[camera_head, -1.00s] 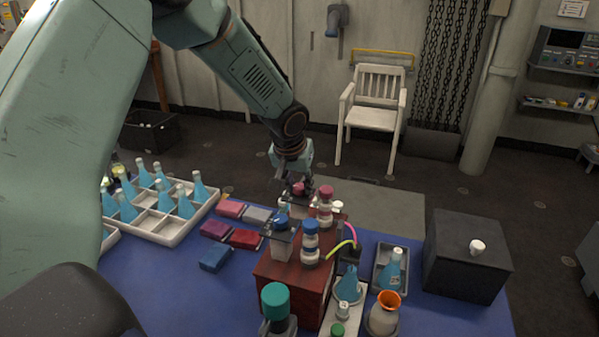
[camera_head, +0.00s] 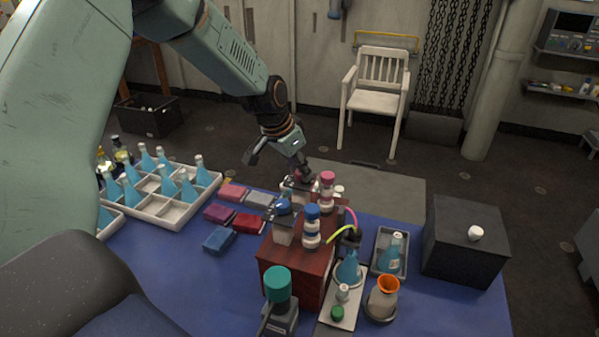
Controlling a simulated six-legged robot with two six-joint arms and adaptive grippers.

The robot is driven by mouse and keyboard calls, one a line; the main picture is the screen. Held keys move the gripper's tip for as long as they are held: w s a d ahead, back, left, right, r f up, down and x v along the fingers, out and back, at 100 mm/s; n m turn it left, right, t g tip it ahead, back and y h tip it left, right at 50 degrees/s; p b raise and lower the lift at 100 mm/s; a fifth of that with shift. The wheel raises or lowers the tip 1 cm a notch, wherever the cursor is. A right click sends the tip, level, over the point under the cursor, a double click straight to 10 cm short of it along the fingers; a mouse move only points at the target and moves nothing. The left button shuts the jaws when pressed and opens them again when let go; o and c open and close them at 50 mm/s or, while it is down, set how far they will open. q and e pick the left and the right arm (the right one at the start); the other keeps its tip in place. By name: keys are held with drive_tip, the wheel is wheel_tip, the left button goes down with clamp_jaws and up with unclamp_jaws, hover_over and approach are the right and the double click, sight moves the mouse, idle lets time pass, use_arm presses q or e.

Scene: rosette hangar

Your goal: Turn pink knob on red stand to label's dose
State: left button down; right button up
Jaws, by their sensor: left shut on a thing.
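The red stand (camera_head: 290,268) is a dark red wooden box on the blue table. A small pink knob (camera_head: 303,176) sits on a dispenser at its back edge. My left gripper (camera_head: 300,171) reaches down from the upper left and is shut on the pink knob, which it partly hides. One part of the gripper sticks out to the left. A pink-capped bottle (camera_head: 327,190), a blue-capped bottle (camera_head: 311,229) and a blue knob (camera_head: 283,206) on another dispenser share the stand. I cannot read any dose label. My right gripper is not in view.
A white divided tray (camera_head: 165,208) of blue flasks stands left, with several coloured boxes (camera_head: 220,240) beside it. Yellow and pink tubes, a flask tray (camera_head: 376,262) and a black box (camera_head: 465,250) lie right. A teal-capped device (camera_head: 278,285) is in front.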

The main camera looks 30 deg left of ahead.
use_arm(q)
drive_tip(key=shift+w+a+r+m+b, duration=0.1)
drive_tip(key=shift+w+r+m+b, duration=0.05)
drive_tip(key=shift+m+b, duration=0.15)
idle(0.4)
drive_tip(key=c, duration=1.5)
unclamp_jaws()
drive_tip(key=o, duration=0.5)
drive_tip(key=shift+s, duration=0.2)
drive_tip(key=shift+c, duration=0.2)
drive_tip(key=v, duration=1.2)
drive_tip(key=shift+a, duration=0.1)
